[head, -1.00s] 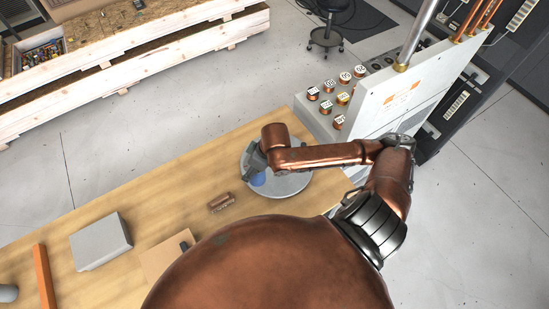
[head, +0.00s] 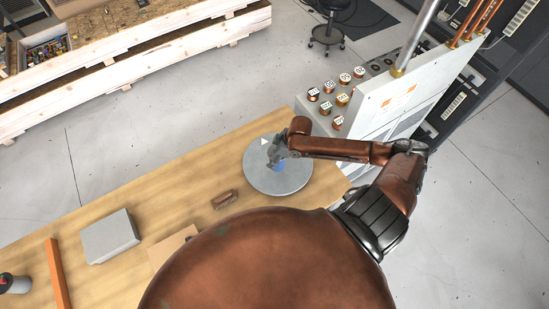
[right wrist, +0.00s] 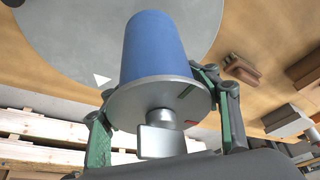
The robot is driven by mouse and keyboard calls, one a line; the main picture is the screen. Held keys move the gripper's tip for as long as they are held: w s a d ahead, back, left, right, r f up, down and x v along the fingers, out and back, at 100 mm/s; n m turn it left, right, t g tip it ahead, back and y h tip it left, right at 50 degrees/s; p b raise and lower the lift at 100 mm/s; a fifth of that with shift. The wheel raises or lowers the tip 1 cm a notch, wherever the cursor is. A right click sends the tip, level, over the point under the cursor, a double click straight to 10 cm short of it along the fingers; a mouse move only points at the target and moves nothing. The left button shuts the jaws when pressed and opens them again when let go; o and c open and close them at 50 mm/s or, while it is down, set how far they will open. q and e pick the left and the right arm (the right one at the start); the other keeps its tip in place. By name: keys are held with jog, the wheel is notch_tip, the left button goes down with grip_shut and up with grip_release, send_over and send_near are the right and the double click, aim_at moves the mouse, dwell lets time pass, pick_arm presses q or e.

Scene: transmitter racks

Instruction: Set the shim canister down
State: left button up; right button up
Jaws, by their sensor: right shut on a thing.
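The shim canister is a blue cylinder (right wrist: 157,48) with a wide silver flange and a knob at the end near my wrist. In the head view only a little of its blue side (head: 281,167) shows under my right gripper (head: 276,150). My right gripper, also in the right wrist view (right wrist: 165,125), is shut on the canister, its green-padded fingers on either side of the flange. The canister is over the round grey disc (head: 300,181); I cannot tell whether it touches it. My left gripper is not in view.
The disc bears a small white triangle (right wrist: 102,79) and lies on the wooden table (head: 180,200). A brown block (head: 224,199), a grey box (head: 110,237) and an orange bar (head: 58,275) are to the left. A grey cabinet (head: 385,105) with several coils stands behind right.

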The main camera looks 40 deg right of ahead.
jog(key=shift+w+d+f, duration=0.25)
jog(key=shift+d+f, duration=0.1)
jog(key=shift+f, duration=0.1)
jog(key=shift+w+d+f, duration=0.2)
jog(key=shift+d+f, duration=0.15)
jog(key=shift+f, duration=0.1)
jog(key=shift+d+f, duration=0.1)
jog(key=shift+f, duration=1.55)
jog(key=shift+f, duration=0.15)
jog(key=o, duration=1.6)
jog(key=v, duration=1.2)
